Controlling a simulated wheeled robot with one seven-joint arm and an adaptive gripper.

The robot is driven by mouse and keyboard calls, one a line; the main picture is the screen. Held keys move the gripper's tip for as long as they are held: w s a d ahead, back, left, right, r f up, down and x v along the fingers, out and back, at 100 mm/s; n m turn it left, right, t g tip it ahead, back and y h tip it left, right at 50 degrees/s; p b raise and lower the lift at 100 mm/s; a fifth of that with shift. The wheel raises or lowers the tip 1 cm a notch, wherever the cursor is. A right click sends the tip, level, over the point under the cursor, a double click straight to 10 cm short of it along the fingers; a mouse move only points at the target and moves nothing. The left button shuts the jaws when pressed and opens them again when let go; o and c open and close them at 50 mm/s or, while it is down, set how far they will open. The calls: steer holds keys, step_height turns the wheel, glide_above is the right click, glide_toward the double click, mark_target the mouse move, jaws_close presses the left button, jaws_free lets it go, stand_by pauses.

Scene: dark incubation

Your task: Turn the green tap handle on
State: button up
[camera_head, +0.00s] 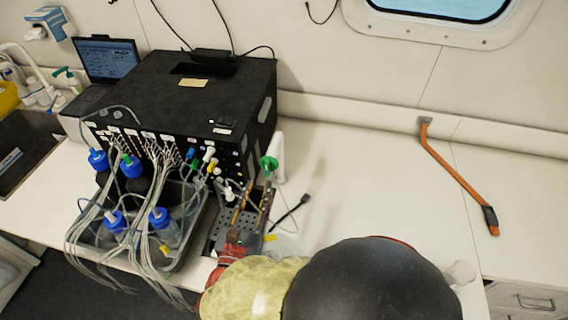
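A green handle (269,165) shows at the right front corner of the black box, against a white upright piece. A smaller green fitting (195,164) sits among blue, white and yellow ones on the box's front panel. I cannot tell from this view which one is the tap handle or how it is turned. My gripper (256,191) reaches up from the bottom of the picture, just below and left of the larger green handle. Its two fingers look spread, with a gap between them and nothing seen held. Contact with the handle cannot be made out.
The black box (190,95) stands on the white counter (350,185), with many tubes running to blue-capped bottles in a grey tray (190,255). A thin black-tipped item (290,213) lies right of my gripper. The counter between is clear.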

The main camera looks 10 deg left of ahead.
mark_target(266, 166)
steer(key=w, duration=0.7)
steer(key=shift+w+d+b, duration=0.3)
steer(key=shift+w+b, duration=0.05)
steer(key=shift+b, duration=0.05)
steer(key=c, duration=0.3)
steer(key=c, duration=0.4)
jaws_close()
